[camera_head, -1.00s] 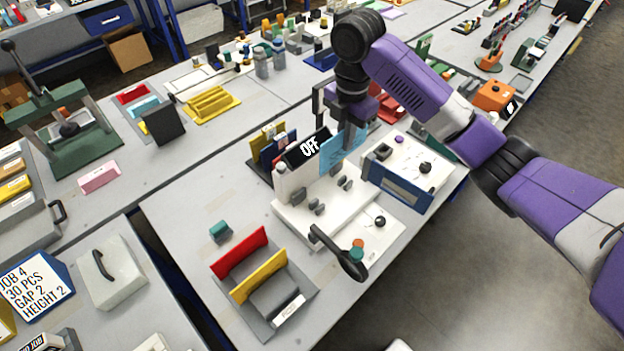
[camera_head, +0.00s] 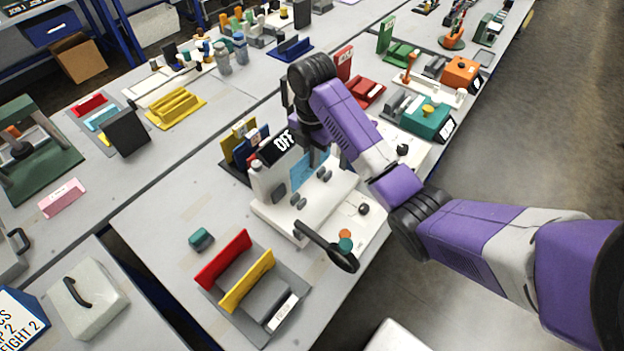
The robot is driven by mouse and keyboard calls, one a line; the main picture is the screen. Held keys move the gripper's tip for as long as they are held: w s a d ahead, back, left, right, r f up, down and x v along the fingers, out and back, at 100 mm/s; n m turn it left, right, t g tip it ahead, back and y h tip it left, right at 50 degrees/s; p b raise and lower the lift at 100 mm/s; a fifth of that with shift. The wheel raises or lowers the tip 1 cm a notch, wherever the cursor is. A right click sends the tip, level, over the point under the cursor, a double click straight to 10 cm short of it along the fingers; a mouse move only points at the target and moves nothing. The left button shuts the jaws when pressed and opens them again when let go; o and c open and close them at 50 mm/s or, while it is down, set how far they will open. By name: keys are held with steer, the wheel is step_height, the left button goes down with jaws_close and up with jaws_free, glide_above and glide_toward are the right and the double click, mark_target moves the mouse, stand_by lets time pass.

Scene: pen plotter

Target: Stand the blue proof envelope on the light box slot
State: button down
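The light blue proof envelope (camera_head: 309,166) hangs roughly upright below my gripper (camera_head: 315,156), over the white machine with grey knobs. My gripper appears shut on its upper edge; the fingertips are small and partly merged with dark parts behind. I cannot tell whether the envelope's lower edge touches the machine. I cannot make out a slot that is clearly the light box slot. A white panel with a black knob (camera_head: 403,150) shows to the right, partly hidden by my arm.
A black OFF sign (camera_head: 284,142) stands close left of the envelope, beside a rack with yellow and blue folders (camera_head: 240,137). A black-handled lever (camera_head: 340,260) sticks out in front. A red and yellow holder (camera_head: 245,272) stands at the near left. The table between is mostly clear.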

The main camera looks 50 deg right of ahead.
mark_target(312, 173)
step_height(312, 173, down, 6)
steer(key=b, duration=0.3)
steer(key=shift+f+p, duration=0.35)
steer(key=shift+f, duration=0.65)
steer(key=shift+f, duration=0.1)
steer(key=c, duration=1.6)
jaws_free()
steer(key=shift+c, duration=0.2)
step_height(312, 173, up, 11)
steer(key=p, duration=0.5)
steer(key=shift+d+f, duration=0.1)
steer(key=shift+f, duration=0.1)
steer(key=shift+w+r, duration=0.15)
steer(key=shift+r, duration=0.7)
